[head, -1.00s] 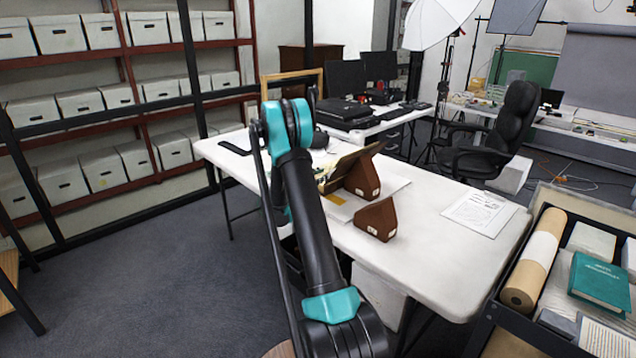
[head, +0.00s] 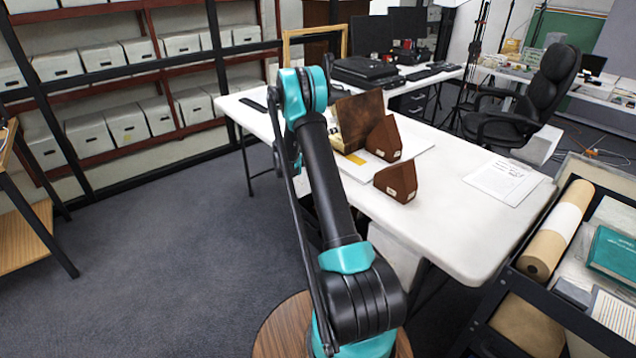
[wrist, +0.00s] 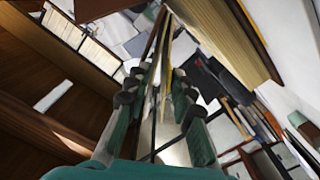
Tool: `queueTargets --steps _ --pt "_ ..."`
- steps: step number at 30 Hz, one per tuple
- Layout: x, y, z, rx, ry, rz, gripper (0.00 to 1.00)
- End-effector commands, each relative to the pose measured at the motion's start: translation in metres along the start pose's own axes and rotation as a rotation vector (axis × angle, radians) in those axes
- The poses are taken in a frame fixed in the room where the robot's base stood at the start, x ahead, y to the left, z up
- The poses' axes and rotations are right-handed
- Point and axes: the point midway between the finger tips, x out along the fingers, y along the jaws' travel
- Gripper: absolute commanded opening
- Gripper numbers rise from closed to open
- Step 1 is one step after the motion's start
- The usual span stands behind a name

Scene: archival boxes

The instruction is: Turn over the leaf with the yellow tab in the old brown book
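The old brown book (head: 362,115) lies open on the white table, with a broad brown face standing steeply and partly hidden by my arm. A yellow patch (head: 356,159) shows low at its front; I cannot tell whether it is the tab. In the head view my gripper is hidden behind my arm. In the wrist view my gripper (wrist: 163,76) has its two fingers close together, with a thin brown and yellowish strip running edge-on between them. Whether they press on it is not clear. A thick block of page edges (wrist: 215,35) is at upper right.
Two brown wedge supports, one (head: 383,140) against the book and one (head: 397,182) nearer, stand on the white table (head: 450,215). Printed sheets (head: 503,180) lie to the right. A cart with a paper roll (head: 556,232) stands at lower right. Open floor is at left.

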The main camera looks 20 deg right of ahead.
Motion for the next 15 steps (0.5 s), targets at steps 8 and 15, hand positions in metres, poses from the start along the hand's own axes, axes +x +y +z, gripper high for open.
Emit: queueTargets --steps 8,15 --pt "0.000 -0.022 0.007 -0.301 -0.001 0.000 0.24" --pt "0.000 -0.038 0.018 -0.565 -0.001 0.000 0.24"
